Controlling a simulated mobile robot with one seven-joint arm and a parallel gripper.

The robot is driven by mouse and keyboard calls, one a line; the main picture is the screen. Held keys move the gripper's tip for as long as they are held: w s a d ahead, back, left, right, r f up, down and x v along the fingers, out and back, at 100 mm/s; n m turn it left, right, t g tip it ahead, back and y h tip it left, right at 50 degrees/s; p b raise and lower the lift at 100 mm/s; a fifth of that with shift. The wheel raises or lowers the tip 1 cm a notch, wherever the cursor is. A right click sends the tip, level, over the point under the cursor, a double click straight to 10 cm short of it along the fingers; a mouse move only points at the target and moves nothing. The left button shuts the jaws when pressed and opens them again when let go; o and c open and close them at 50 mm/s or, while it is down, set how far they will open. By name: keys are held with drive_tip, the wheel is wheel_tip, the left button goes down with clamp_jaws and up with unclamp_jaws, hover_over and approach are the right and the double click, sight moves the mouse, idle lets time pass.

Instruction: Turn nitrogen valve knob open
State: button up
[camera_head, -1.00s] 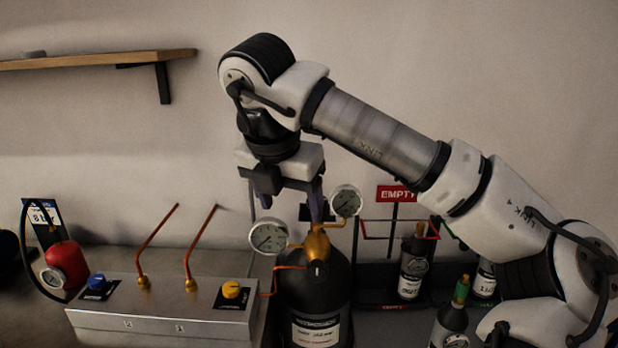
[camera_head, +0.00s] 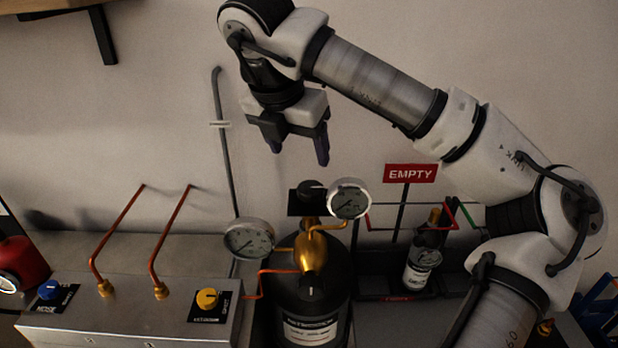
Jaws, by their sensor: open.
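A black cylinder (camera_head: 283,290) with a white label stands in the middle. On top is a brass regulator (camera_head: 312,254) with a left gauge (camera_head: 248,240) and a right gauge (camera_head: 348,199). A black knob (camera_head: 312,190) shows above the brass body, in front of a dark plate. A blue knob (camera_head: 49,290) and a yellow knob (camera_head: 207,298) sit on the grey metal box at left. The labels are too small to tell which knob is the nitrogen one. My gripper (camera_head: 298,150) is open, empty, pointing down, and appears above the black knob, apart from it.
Two copper pipes (camera_head: 166,240) rise from the metal box (camera_head: 120,318). A red EMPTY sign (camera_head: 411,174) stands over a rack with a small bottle (camera_head: 423,255) at right. A red container (camera_head: 22,262) is at far left. A shelf (camera_head: 40,10) hangs upper left.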

sight(311, 187)
drive_tip(key=p+x, duration=0.3)
drive_tip(key=x, duration=0.8)
drive_tip(key=shift+w, duration=0.1)
drive_tip(key=c, duration=1)
